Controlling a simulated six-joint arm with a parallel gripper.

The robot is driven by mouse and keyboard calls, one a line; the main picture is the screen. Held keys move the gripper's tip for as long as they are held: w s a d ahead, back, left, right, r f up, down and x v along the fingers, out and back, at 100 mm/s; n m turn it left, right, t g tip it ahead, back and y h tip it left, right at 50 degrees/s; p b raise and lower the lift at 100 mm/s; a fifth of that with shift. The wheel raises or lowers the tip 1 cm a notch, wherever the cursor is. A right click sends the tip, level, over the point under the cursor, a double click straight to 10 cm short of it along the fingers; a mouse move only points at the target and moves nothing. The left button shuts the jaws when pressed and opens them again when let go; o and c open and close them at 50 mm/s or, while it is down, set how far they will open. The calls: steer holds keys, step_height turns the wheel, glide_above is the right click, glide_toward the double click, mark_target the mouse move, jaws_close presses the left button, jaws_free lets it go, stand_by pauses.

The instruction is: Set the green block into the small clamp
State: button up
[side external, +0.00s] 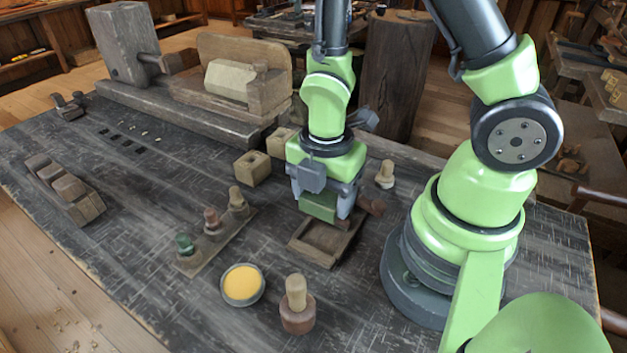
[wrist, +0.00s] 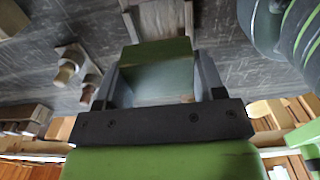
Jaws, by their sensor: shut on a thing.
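My gripper (side external: 323,212) is shut on the green block (side external: 318,208), with one finger on each side of it. The block also shows between the fingers in the wrist view (wrist: 158,68). In the side view the block is over the back part of a low wooden frame (side external: 303,252) with raised edges, which looks like the small clamp. A brown knob-like piece (side external: 373,206) is at its back right; the gripper hides how they join. Part of the frame shows beyond the block in the wrist view (wrist: 128,24). I cannot tell whether block and frame touch.
Left of the frame is a board with several small spools (side external: 212,222). In front are a bowl of yellow stuff (side external: 242,285) and a turned wooden piece (side external: 297,312). A wooden peg (side external: 385,175) stands right of the gripper. A large wooden vise (side external: 215,105) lies behind.

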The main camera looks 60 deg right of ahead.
mark_target(325, 238)
steer(key=shift+f, duration=3.05)
steer(key=shift+f, duration=0.6)
steer(key=o, duration=0.9)
steer(key=shift+o, duration=0.4)
steer(key=shift+s, duration=0.1)
steer(key=shift+r, duration=0.1)
steer(key=shift+r, duration=4.15)
